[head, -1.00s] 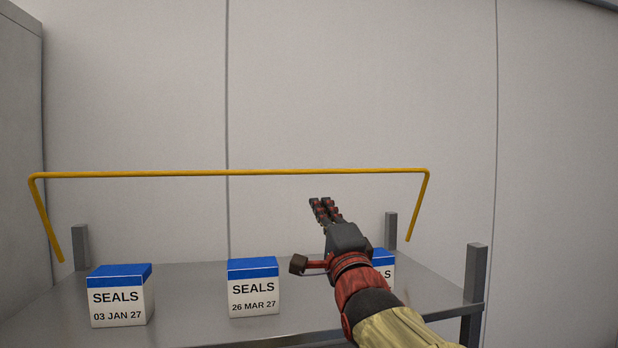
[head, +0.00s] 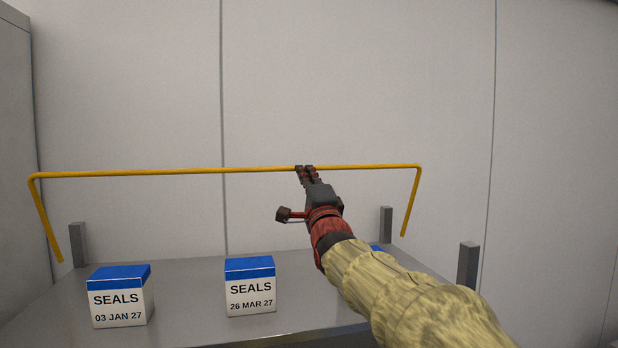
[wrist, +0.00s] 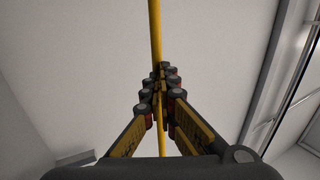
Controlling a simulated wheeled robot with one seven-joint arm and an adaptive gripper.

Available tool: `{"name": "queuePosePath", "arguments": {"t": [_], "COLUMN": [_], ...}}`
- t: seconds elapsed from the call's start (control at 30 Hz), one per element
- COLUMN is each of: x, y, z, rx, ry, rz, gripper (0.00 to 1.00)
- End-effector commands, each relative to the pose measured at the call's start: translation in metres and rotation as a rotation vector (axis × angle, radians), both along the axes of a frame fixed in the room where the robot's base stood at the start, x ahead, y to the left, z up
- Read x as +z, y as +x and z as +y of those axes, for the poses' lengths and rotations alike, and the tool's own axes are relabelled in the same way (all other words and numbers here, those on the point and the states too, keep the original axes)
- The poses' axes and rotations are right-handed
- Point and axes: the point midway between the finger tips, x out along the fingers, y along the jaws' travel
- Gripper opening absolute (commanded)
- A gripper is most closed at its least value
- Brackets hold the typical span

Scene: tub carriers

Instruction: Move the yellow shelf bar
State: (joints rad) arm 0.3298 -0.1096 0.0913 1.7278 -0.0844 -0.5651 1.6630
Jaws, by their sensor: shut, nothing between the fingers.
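The yellow shelf bar (head: 130,174) runs level across the head view above the shelf, with an end leg bent down at each side. In the wrist view the bar (wrist: 155,30) runs up and down the picture, behind the fingertips. My gripper (head: 305,168) is shut and empty, its fingertips overlapping the bar's line right of its middle in the head view. The closed fingers also show in the wrist view (wrist: 160,85). I cannot tell whether they touch the bar.
The grey shelf (head: 190,280) carries a SEALS box dated 03 JAN 27 (head: 120,297) and another dated 26 MAR 27 (head: 250,288). A third blue-topped box (head: 376,249) is mostly hidden behind my arm. Grey posts (head: 468,265) stand at the shelf's corners.

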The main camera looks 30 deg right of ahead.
Motion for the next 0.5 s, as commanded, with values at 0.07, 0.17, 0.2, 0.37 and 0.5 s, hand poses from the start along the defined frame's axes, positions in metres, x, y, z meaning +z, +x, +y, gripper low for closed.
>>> {"name": "queuePosePath", "arguments": {"t": [0.07, 0.17, 0.2, 0.37, 0.5], "x": [0.0029, 0.0034, 0.0035, 0.0034, 0.0038], "y": [0.0044, 0.0066, 0.0068, 0.0067, 0.0071], "z": [-0.0011, -0.0018, -0.0019, -0.0018, -0.0020], "rx": [0.000, 0.000, 0.000, 0.000, 0.000], "ry": [0.000, 0.000, 0.000, 0.000, 0.000], "rz": [0.000, -0.001, -0.001, -0.001, 0.001], "gripper": [0.00, 0.00, 0.00, 0.00, 0.00]}}
